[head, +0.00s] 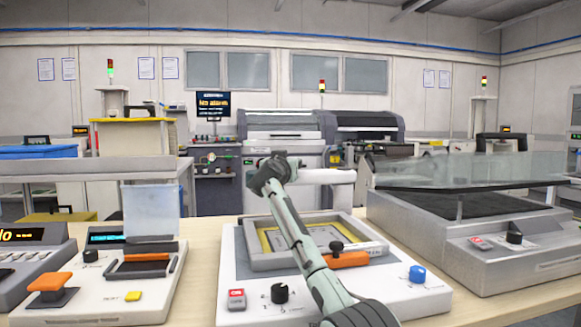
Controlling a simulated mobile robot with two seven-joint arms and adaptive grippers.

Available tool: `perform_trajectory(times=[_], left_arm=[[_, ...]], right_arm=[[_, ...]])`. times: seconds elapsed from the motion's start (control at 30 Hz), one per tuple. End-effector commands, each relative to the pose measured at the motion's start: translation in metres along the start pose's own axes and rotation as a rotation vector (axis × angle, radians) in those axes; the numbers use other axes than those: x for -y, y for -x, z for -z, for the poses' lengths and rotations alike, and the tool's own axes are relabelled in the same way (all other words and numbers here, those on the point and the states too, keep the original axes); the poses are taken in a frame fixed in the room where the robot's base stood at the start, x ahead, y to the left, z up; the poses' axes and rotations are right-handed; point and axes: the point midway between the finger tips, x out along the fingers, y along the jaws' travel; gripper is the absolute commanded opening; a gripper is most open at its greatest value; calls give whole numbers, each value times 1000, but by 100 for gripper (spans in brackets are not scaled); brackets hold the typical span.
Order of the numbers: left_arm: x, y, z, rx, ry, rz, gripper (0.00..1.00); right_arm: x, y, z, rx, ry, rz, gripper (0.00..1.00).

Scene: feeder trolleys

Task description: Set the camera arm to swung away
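The manual printer unit (236,262) stands on the bench in the middle, with a framed plate on top. A white horizontal bar (326,176) shows above and behind its frame; it may be the camera arm, but I cannot tell for sure. My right arm reaches up across the unit from the bottom edge. Its dark gripper (268,175) is at the bar's left end. I cannot tell whether it touches the bar, and its fingers are too small and overlapped to read. The arm hides part of the framed plate. My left gripper is not in view.
The unit carries an orange handle (348,259), a black knob (280,293), a red button (237,298) and a blue knob (417,274). At right is a grey unit with a raised glass lid (470,171).

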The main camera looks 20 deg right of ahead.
Motion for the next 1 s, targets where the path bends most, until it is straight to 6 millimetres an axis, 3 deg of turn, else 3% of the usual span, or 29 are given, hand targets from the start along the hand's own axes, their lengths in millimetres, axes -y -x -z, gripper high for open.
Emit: perform_trajectory(times=[0.43,0.47,0.6,0.87,1.0], left_arm=[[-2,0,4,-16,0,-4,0],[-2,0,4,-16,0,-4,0],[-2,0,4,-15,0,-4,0],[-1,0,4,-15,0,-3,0],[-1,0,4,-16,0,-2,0]], right_arm=[[0,0,7,-11,-3,3,0],[0,0,7,-11,-3,3,27],[0,0,6,-9,-2,2,43],[0,0,3,-5,-1,0,43],[0,0,12,-6,-2,-1,43]])
